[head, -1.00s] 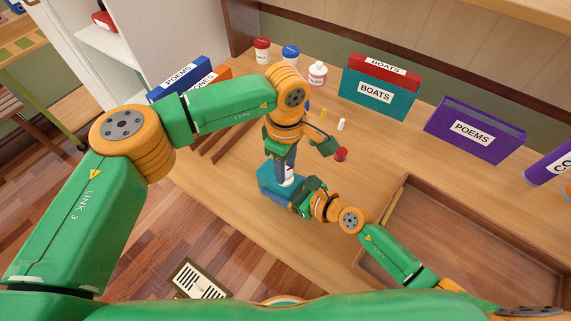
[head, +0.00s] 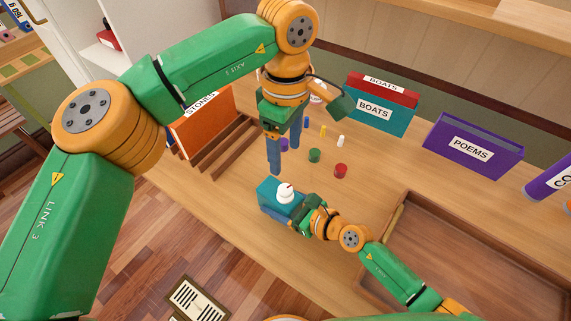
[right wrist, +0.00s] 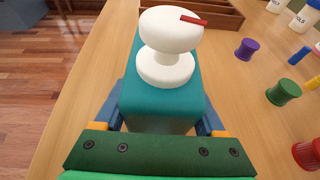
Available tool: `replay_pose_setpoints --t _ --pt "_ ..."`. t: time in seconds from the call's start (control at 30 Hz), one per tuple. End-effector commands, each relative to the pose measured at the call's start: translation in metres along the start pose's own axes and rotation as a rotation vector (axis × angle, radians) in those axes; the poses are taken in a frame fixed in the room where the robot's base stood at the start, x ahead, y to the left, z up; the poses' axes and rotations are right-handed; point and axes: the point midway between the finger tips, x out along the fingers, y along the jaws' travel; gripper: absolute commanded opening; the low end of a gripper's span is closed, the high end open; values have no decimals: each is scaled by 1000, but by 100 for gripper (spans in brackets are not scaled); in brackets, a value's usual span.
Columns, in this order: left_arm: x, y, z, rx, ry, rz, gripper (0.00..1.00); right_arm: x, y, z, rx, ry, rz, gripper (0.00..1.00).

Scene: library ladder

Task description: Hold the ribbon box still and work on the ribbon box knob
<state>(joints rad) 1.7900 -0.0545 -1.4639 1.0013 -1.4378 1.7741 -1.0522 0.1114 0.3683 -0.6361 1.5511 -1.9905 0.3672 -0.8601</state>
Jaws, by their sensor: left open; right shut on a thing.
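The ribbon box (head: 268,190) is a teal block on the desk near its front edge. Its white knob (head: 285,193) stands upright on top with a red pointer; in the right wrist view the knob (right wrist: 167,45) shows the pointer aimed to the right. My right gripper (head: 290,213) is shut on the ribbon box, with its blue fingers on both sides of the teal body (right wrist: 160,105). My left gripper (head: 284,157) is open and empty, above and behind the box, clear of the knob.
Purple, green (head: 314,155) and red (head: 340,171) spools stand behind the box. A brown tray (head: 480,255) lies at right. Book boxes marked BOATS (head: 375,110) and POEMS (head: 473,146) stand at the back.

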Motion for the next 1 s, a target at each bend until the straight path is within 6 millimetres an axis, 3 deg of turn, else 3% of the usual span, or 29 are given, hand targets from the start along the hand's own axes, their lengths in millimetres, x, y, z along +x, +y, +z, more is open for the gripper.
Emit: replay_pose_setpoints --t 0.37,0.4,0.5,0.77,0.87,1.0 --pt "-5 0 0 0 -1 0 71 0 0 0 0 -1 0 4" --pt "-5 0 0 0 -1 0 71 0 0 0 0 -1 0 78" --pt "-5 0 0 0 -1 0 71 0 0 0 0 -1 0 100" --pt "-5 0 0 0 -1 0 71 -4 0 0 0 0 -1 100" --pt "-5 0 0 0 -1 0 71 -24 0 -1 -1 2 -1 100" --pt "-5 0 0 0 -1 0 71 -65 1 -1 -3 5 3 100"
